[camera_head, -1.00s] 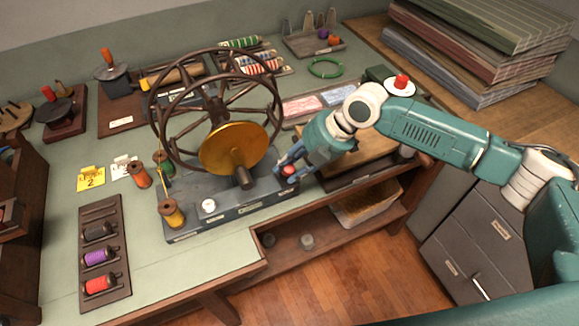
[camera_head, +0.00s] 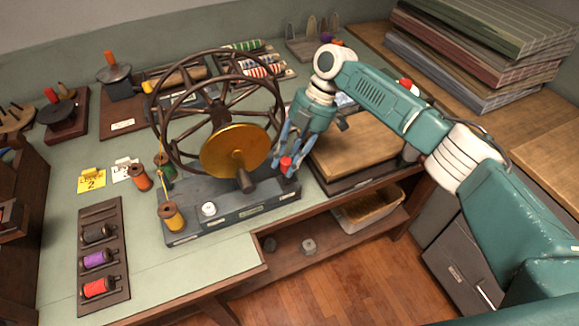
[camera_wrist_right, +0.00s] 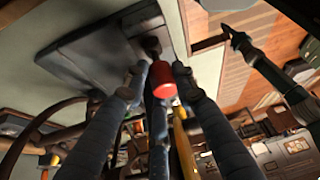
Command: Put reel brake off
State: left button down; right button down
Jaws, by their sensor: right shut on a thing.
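The reel (camera_head: 236,148) is a large dark spoked wheel with a brass disc, on a grey base (camera_head: 240,203) on the bench. A lever with a red knob (camera_head: 286,163) stands at the right end of the base; I take it to be the reel brake. In the right wrist view the red knob (camera_wrist_right: 163,80) is between my fingers. My right gripper (camera_head: 286,158) is shut on the knob from above, and its fingers hide part of the lever. My left gripper is not in view.
A white button (camera_head: 209,208) and an orange thread spool (camera_head: 171,216) are on the left of the base. A rack (camera_head: 118,262) of coloured spools lies at the left front. A wooden board (camera_head: 355,145) lies right of the base. The bench front is clear.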

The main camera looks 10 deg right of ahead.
jog(key=shift+a+g+b, duration=0.3)
jog(key=shift+g+b, duration=0.2)
jog(key=c, duration=1.5)
grip_release()
jog(key=shift+s+r, duration=0.1)
jog(key=shift+w+d+r, duration=0.2)
jog(key=shift+w+r, duration=0.1)
jog(key=shift+r, duration=0.05)
jog(key=v, duration=1.1)
jog(key=shift+s+a+r, duration=0.2)
